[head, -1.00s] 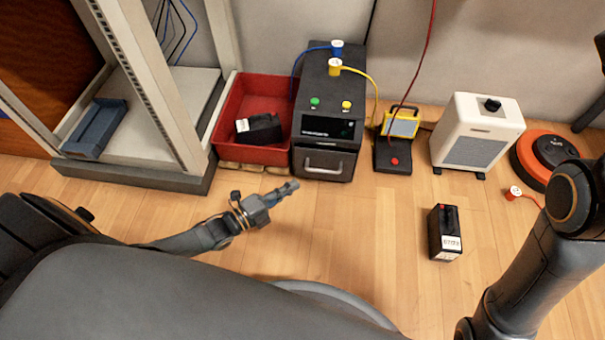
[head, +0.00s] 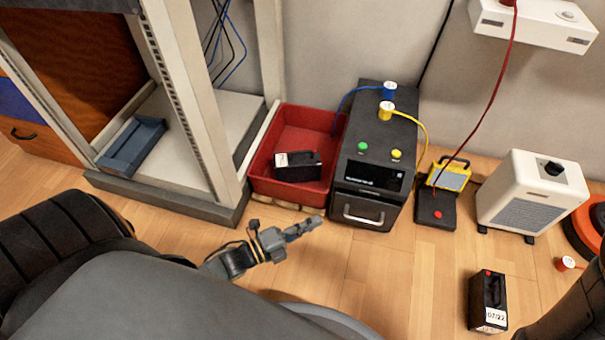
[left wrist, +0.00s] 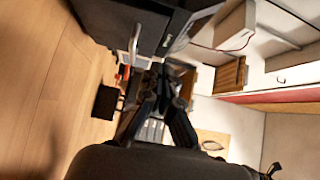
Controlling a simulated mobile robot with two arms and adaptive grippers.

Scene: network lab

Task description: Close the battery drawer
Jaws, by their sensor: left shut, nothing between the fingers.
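The black power unit (head: 383,135) stands on the floor against the wall, with a display and green and yellow buttons. The battery drawer (head: 352,219) is low in its front, with a silver bar handle (head: 363,214); it looks about flush, but I cannot tell whether a small gap is left. My left gripper (head: 314,224) is shut and empty, to the left of the handle in the head view and apart from it. The left wrist view shows the handle (left wrist: 134,45) just beyond the fingers (left wrist: 163,82). My right gripper is out of view.
A red bin (head: 262,165) holding a black battery (head: 298,165) is left of the unit, beside a rack (head: 243,206). A yellow device (head: 450,172) and white heater (head: 525,195) are to the right. Another battery (head: 487,300) stands on the floor. Floor before the drawer is clear.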

